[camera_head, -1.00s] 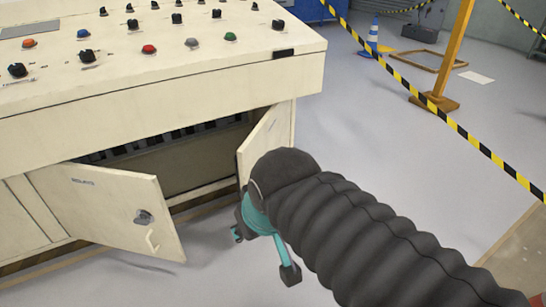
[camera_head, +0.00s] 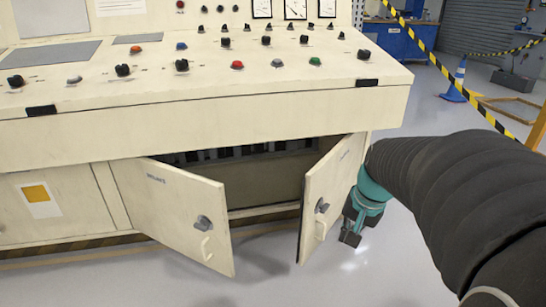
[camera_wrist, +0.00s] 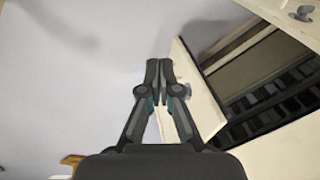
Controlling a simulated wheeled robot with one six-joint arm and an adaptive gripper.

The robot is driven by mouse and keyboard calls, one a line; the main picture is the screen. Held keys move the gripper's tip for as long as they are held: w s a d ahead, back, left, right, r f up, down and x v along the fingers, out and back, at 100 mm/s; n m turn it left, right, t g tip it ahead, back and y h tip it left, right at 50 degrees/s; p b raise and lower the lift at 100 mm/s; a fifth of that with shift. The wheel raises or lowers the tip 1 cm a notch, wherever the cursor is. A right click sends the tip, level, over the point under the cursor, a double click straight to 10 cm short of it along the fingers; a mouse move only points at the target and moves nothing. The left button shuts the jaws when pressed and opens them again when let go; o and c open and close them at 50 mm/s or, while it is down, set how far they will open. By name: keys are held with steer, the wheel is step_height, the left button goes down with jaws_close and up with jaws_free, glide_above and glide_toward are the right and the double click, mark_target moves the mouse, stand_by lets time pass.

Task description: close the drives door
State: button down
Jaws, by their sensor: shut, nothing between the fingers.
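A cream control cabinet (camera_head: 250,120) has two lower doors, both standing ajar. The left door (camera_head: 165,205) carries a label that reads RELAYS in the earlier frame. In the wrist view my gripper's fingertips (camera_wrist: 157,66) are together near the edge of a cream door panel (camera_wrist: 200,112); touching or apart, I cannot tell.
The dark cabinet interior (camera_head: 265,175) shows between the doors. Control knobs and buttons cover the sloping desk (camera_head: 200,65). Black-yellow tape (camera_head: 455,85) and a blue-white cone (camera_head: 456,82) stand at the back right. The floor before the doors is clear.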

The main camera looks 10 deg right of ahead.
steer(key=w+d+f+m+t+y+b, duration=0.2)
steer(key=w+d+f+m+y, duration=0.2)
steer(key=w+d+m, duration=0.8)
steer(key=w+r+m+t+y, duration=0.1)
steer(key=w+r+m+t, duration=0.1)
steer(key=w+r+m, duration=0.5)
steer(key=m+b, duration=0.1)
steer(key=b, duration=0.1)
glide_toward(313, 186)
step_height(313, 186, down, 4)
steer(key=shift+w+a+f, duration=0.15)
steer(key=shift+w+a, duration=0.35)
steer(key=shift+w+a+f, duration=0.2)
steer(key=shift+w+a, duration=0.3)
steer(key=shift+a, duration=0.05)
steer(key=shift+w+a, duration=0.4)
steer(key=shift+w, duration=0.1)
steer(key=shift+r, duration=0.1)
